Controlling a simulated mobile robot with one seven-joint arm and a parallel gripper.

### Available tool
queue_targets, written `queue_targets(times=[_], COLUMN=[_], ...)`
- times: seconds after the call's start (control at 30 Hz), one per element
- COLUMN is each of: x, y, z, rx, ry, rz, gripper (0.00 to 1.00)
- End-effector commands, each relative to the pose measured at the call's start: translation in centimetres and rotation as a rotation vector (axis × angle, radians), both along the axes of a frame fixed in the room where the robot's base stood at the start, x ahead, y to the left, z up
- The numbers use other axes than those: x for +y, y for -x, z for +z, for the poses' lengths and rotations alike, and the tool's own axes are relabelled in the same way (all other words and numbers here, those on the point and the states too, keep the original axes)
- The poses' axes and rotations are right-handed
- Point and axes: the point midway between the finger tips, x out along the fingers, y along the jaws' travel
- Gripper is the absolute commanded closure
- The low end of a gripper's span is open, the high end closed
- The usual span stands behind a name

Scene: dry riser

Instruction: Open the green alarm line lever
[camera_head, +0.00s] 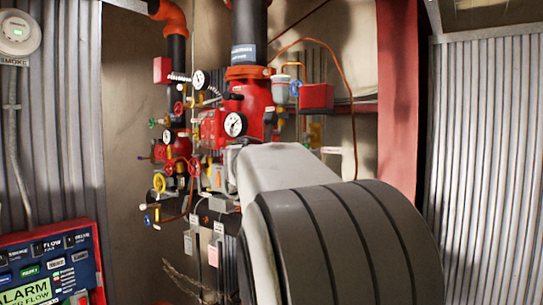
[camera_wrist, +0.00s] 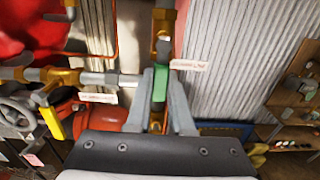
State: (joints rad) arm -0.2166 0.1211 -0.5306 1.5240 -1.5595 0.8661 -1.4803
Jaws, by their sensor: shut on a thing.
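The green alarm line lever (camera_wrist: 160,84) shows in the middle of the wrist view, below a brass valve body on a pipe. My gripper (camera_wrist: 161,92) has its two grey fingers on either side of the lever and is shut on it. The lever's lower part is partly hidden between the fingers. In the head view my own arm covers the gripper, and I cannot make out the green lever there.
A yellow lever (camera_wrist: 54,123) and a grey handwheel (camera_wrist: 18,112) are to the left in the wrist view. A wooden shelf (camera_wrist: 285,105) stands at right. In the head view, red riser valves (camera_head: 257,98) and gauges (camera_head: 235,124) crowd the wall; an alarm panel (camera_head: 84,240) is lower left.

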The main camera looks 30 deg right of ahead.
Motion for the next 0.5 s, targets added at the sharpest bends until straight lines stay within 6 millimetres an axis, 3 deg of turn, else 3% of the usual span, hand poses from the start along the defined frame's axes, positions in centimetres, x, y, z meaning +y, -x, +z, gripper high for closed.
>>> queue_targets(times=[0.03,0.07,0.2,0.5], x=[0.05,0.05,0.05,0.13], y=[-0.04,-0.04,-0.04,0.01], z=[-0.04,-0.04,-0.03,-0.03], rx=[-0.002,-0.002,-0.001,-0.001], ry=[-0.003,-0.003,-0.002,-0.001], rz=[0.001,0.001,0.001,0.001], gripper=[1.0,0.75,0.5,0.5])
